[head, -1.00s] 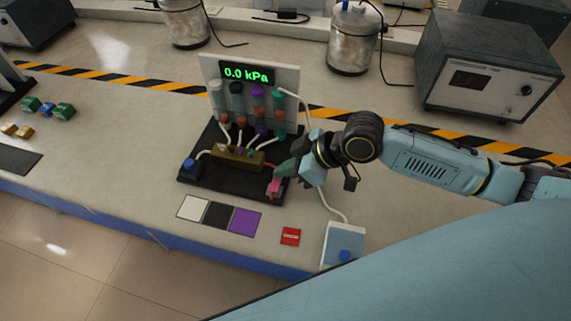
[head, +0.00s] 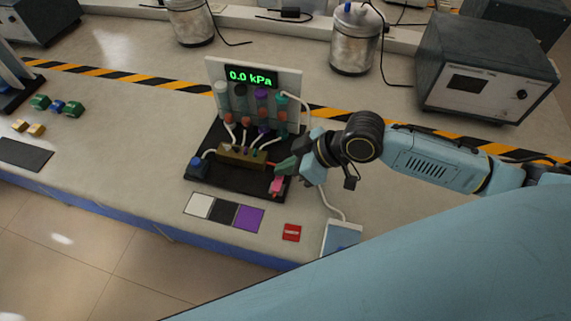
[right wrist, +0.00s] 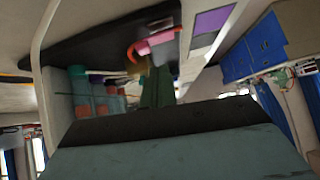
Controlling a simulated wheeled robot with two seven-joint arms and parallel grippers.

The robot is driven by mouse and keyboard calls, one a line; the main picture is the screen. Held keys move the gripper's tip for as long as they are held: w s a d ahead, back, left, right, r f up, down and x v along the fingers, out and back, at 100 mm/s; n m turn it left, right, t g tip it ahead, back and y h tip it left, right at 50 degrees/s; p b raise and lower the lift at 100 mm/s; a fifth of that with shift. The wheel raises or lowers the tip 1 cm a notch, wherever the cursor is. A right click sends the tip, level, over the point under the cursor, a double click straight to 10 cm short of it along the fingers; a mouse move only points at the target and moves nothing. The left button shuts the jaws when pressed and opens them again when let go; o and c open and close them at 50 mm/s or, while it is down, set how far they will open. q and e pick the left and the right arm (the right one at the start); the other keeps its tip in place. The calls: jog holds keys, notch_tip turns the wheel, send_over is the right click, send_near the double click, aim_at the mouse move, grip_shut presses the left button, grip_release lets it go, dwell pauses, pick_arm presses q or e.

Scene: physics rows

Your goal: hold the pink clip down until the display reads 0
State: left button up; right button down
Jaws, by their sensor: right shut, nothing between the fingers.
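The pink clip (head: 277,185) sits at the front right of the black board (head: 235,180), at the end of a red tube. It also shows in the right wrist view (right wrist: 160,40), past the fingertips. My right gripper (head: 281,172) is shut and empty, with its green fingers just above and behind the clip. I cannot tell whether they touch it. In the right wrist view the fingers (right wrist: 158,88) are together. The display (head: 250,77) on the upright panel is lit green and reads 0.0 kPa. My left gripper is out of view.
A brass manifold (head: 240,156) with white tubes and a blue knob block (head: 198,167) stand on the board. Coloured squares (head: 223,211), a red card (head: 292,233) and a pale blue box (head: 342,236) lie in front. A grey instrument (head: 485,80) stands at back right.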

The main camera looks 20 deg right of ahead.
notch_tip(320, 180, up, 2)
jog(key=shift+r+p, duration=0.2)
jog(key=shift+p, duration=0.85)
jog(key=v, duration=0.9)
jog(key=shift+s+d, duration=0.15)
jog(key=shift+s, duration=0.25)
